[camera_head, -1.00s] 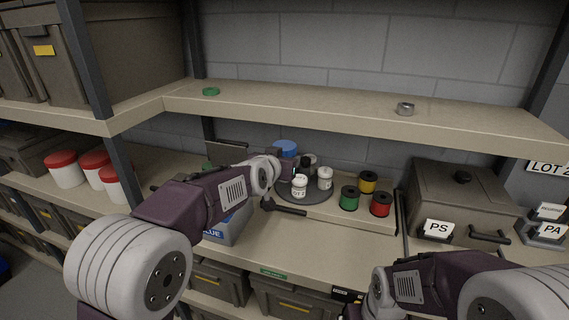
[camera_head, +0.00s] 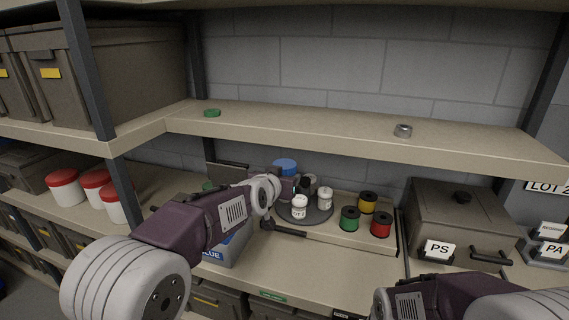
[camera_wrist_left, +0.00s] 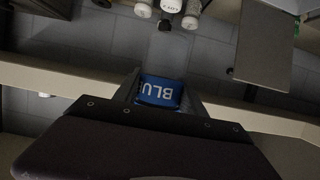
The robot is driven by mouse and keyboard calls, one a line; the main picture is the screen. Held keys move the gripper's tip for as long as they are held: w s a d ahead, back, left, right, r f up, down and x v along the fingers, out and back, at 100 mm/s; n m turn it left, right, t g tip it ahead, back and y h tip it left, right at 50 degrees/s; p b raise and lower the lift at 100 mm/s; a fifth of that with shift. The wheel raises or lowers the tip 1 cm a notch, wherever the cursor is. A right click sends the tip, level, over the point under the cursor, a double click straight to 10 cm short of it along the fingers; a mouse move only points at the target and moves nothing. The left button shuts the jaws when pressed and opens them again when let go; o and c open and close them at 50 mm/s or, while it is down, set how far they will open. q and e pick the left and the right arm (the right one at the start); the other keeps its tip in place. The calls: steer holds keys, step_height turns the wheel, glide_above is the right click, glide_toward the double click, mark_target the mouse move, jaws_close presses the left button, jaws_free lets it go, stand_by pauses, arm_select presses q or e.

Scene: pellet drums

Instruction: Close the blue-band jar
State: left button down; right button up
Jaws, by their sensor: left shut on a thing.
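A blue round piece (camera_head: 284,165) shows above my left gripper (camera_head: 289,184) at the back left of the dark round tray (camera_head: 316,214). In the left wrist view, my left gripper (camera_wrist_left: 160,100) is shut on a blue-band piece (camera_wrist_left: 160,92) lettered "BLU", upside down in the picture. I cannot tell how much of the jar is below it, as my wrist and fingers cover it. A grey metal ring-like piece (camera_head: 403,130) lies on the upper shelf at right, and a green cap-like disc (camera_head: 212,113) at left. My right forearm shows at bottom right; its gripper is out of view.
White jars (camera_head: 325,197) stand on the round tray. A PS box (camera_head: 459,215) is further right. A blue-labelled bin (camera_head: 226,246) is below my left wrist. The upper shelf (camera_head: 300,125) overhangs.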

arm_select(q)
steer(key=s+f, duration=1.3)
steer(key=s, duration=0.3)
steer(key=shift+s, duration=0.2)
arm_select(e)
step_height(320, 180, up, 12)
steer(key=s, duration=0.1)
steer(key=shift+s+d, duration=0.1)
stand_by(0.3)
